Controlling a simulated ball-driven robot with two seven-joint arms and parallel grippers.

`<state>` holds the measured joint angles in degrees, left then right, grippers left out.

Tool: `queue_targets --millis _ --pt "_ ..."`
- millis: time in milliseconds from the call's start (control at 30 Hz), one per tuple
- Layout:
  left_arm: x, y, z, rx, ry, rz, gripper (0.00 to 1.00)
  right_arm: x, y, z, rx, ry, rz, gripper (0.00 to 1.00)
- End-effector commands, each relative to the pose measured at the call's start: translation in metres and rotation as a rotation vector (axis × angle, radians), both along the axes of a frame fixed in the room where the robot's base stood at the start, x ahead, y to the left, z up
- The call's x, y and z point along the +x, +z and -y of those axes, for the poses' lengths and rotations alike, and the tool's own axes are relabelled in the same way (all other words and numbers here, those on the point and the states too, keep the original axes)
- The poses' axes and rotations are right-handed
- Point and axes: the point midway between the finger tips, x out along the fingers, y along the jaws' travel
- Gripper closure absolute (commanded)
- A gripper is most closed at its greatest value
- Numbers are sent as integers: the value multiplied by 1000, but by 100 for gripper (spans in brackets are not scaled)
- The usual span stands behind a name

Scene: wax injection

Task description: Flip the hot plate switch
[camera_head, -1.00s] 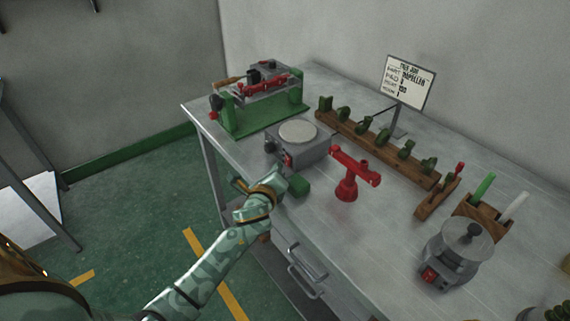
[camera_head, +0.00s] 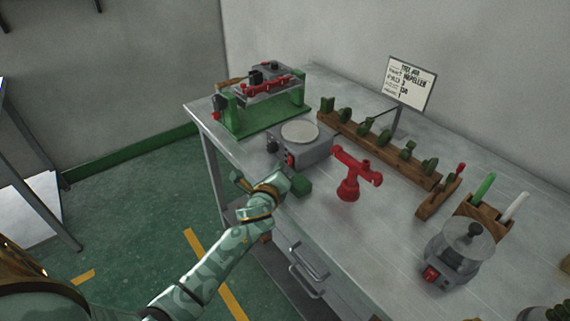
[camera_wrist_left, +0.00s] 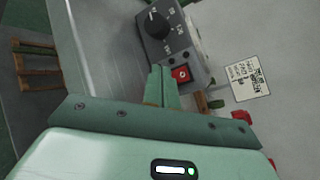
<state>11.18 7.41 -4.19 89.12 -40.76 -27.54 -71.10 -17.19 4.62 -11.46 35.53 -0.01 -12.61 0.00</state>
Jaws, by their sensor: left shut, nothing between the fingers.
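The hot plate (camera_head: 303,150) is a grey box with a round pale top, near the front edge of the metal table. Its front panel shows in the left wrist view with a black dial (camera_wrist_left: 157,24) and a red switch (camera_wrist_left: 181,74). My left gripper (camera_wrist_left: 163,74) is shut and empty, its fingertips in front of the panel just beside the switch; I cannot tell whether they touch. In the head view my left gripper (camera_head: 284,178) is in front of the hot plate, low at the table edge. My right gripper is not in view.
A green-framed machine (camera_head: 262,110) stands behind the hot plate. A wooden rack (camera_head: 375,148), a sign and a grey pot (camera_head: 459,252) are further right.

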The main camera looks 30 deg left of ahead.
Motion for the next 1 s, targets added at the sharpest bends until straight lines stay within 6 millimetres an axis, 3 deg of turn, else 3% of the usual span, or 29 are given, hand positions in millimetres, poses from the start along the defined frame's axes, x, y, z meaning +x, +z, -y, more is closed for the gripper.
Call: queue_targets --millis 33,1000 --pt "6 6 9 -23 -19 22 100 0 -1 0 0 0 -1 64" --pt "-4 7 8 -27 -18 20 100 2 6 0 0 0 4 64"
